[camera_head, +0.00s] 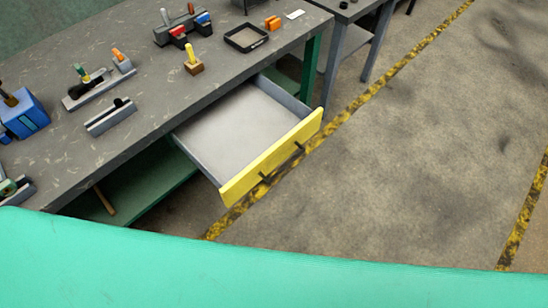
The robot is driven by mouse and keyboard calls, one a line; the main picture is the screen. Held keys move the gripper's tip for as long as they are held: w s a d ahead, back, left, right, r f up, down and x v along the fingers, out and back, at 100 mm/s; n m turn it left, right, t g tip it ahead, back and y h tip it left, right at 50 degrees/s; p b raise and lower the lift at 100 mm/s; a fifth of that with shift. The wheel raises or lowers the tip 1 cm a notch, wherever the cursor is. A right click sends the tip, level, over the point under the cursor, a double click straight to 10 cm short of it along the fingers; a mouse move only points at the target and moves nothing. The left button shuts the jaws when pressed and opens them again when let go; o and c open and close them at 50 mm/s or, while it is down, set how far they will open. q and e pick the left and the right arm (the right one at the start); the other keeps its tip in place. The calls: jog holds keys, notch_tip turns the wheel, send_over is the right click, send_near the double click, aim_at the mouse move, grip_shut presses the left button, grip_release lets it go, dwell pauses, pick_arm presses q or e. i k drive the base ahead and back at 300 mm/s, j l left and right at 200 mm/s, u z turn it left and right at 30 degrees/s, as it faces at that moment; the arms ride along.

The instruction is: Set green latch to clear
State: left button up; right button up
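Another partly green object (10,187) is cut off at the left edge. No mark reading clear is legible. Neither of my grippers is in view.
The grey workbench (150,85) also holds a grey rail (110,118), a blue box (24,115), a yellow-handled block (193,62), a red and blue lever unit (183,30) and a black tray (246,38). A yellow-fronted drawer (272,163) stands open and empty. Floor at right is clear.

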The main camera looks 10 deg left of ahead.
aim_at(80, 70)
jog(key=u, duration=1.55)
jog(key=j+u, duration=0.3)
jog(key=i+j+u, duration=0.1)
jog(key=u, duration=0.25)
jog(key=j, duration=0.05)
